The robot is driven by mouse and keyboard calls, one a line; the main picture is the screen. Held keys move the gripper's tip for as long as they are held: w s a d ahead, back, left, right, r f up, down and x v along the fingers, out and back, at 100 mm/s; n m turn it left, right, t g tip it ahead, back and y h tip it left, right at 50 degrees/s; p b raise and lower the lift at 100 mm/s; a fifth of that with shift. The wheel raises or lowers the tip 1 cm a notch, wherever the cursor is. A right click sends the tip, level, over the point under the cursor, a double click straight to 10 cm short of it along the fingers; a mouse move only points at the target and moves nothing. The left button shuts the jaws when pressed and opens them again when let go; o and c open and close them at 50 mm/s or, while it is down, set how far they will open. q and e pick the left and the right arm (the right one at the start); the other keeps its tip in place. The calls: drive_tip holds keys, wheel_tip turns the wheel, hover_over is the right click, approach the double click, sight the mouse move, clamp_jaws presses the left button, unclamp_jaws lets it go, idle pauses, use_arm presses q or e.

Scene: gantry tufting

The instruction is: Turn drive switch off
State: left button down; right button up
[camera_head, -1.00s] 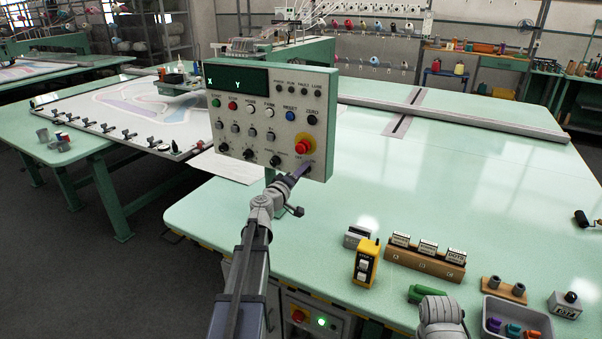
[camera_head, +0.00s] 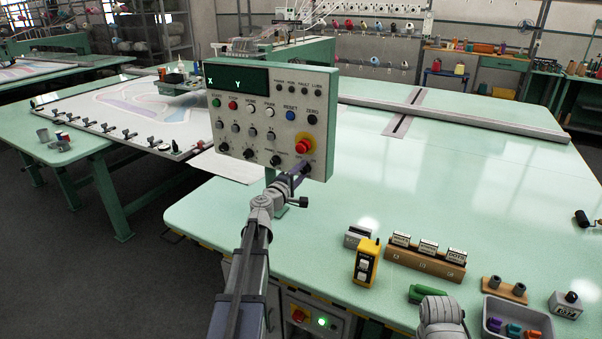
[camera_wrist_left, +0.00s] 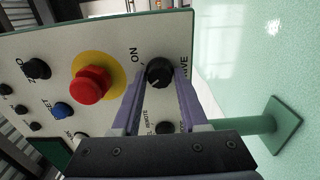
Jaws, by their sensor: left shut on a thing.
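The drive switch is a black round knob (camera_wrist_left: 159,73) low on the right of the cream control panel (camera_head: 232,128). In the left wrist view "ON" is printed to the left of the knob and a partly covered "DRIVE" to its right. My left gripper (camera_wrist_left: 160,84) has its two purple fingers on either side of the knob, shut on it. In the head view the left gripper (camera_head: 303,172) is at the panel's lower right corner and hides the knob. My right gripper's fingers are out of view.
A red emergency stop button (camera_wrist_left: 91,85) on a yellow ring is close beside the knob. Other buttons and small knobs fill the panel. A yellow pendant (camera_head: 367,262), a wooden block with labelled pieces (camera_head: 425,262) and a grey tray (camera_head: 489,330) are on the green table (camera_head: 430,190).

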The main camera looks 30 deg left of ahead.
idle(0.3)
use_arm(q)
drive_tip(key=shift+c, duration=2.2)
unclamp_jaws()
drive_tip(key=s, duration=0.8)
